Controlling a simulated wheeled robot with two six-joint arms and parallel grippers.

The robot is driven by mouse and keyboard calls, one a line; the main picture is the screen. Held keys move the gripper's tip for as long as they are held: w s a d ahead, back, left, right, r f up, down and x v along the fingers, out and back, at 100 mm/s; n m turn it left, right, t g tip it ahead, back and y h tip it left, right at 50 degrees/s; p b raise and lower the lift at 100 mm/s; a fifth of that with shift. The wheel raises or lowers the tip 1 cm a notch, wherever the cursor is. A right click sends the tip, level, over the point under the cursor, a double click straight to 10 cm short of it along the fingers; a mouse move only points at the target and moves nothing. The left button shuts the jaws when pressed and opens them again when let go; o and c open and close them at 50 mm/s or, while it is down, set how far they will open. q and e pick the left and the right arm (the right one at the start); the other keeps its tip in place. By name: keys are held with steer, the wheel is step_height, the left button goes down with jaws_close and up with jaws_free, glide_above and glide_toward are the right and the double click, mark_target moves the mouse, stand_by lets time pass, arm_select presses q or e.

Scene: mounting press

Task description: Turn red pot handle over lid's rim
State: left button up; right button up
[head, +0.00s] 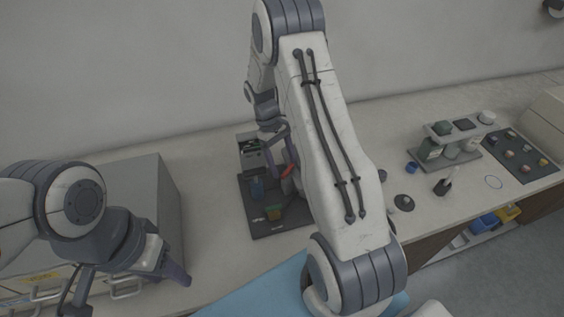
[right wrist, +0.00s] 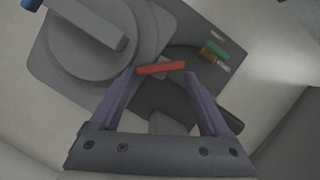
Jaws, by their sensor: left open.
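The red pot handle (right wrist: 161,68) lies crosswise between the fingertips of my right gripper (right wrist: 161,76) in the right wrist view. That gripper is open, a finger near each end of the handle; I cannot tell if they touch. The round grey lid (right wrist: 88,66), with a bar across its top, is up and left of the handle. In the head view the red handle (head: 288,170) shows small beside my right gripper (head: 282,150), and my right arm hides much of the press. My left gripper (head: 165,268) is open and empty near the bench's front, left of the press.
The mounting press's dark base (head: 262,228) carries small green and orange parts. A grey cabinet (head: 168,195) stands at the left. A rack (head: 450,145) and a dark tray (head: 515,155) of small pieces stand at the right. Bare bench lies between cabinet and press.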

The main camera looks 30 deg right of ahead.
steer(key=a+p+v, duration=0.1)
steer(key=p+v, duration=0.8)
steer(key=v, duration=0.3)
stand_by(0.7)
steer(key=shift+p, duration=0.3)
steer(key=d+b+v, duration=0.1)
steer(key=b+v, duration=0.2)
steer(key=v, duration=0.7)
steer(key=shift+a+r+b, duration=0.15)
steer(key=shift+a+b, duration=0.2)
steer(key=shift+a, duration=0.15)
